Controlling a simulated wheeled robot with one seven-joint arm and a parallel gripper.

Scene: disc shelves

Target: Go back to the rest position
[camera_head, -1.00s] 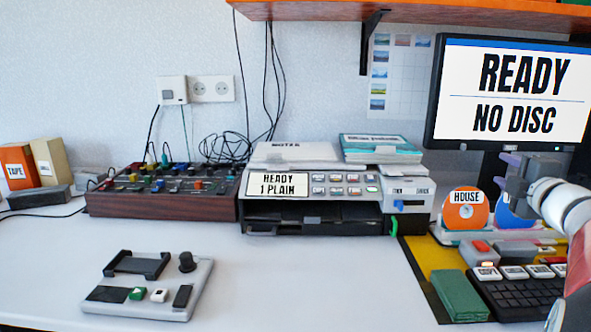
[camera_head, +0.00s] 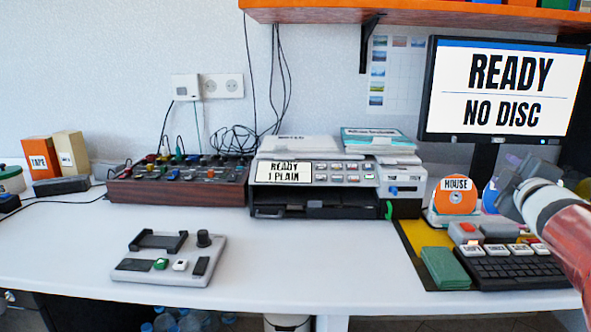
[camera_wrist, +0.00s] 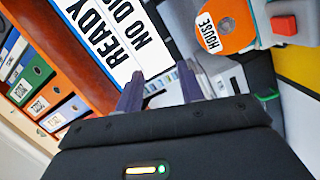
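My gripper (camera_head: 508,170) is at the right in the head view, raised over the desk and in front of the disc stand, below the monitor. In the wrist view its two purple-grey fingers (camera_wrist: 160,75) are apart, with nothing held between them. An orange disc labelled HOUSE (camera_head: 456,195) stands upright in the stand, left of my gripper. It also shows at the upper right of the wrist view (camera_wrist: 228,22). A blue-purple shape beside it is partly hidden behind my gripper.
The monitor (camera_head: 502,90) reads READY, NO DISC. A printer (camera_head: 315,190), a mixer box (camera_head: 180,185) and a grey control pad (camera_head: 168,258) stand on the white desk (camera_head: 300,240). A keyboard (camera_head: 512,268) lies below my arm. An orange shelf (camera_head: 420,13) hangs above.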

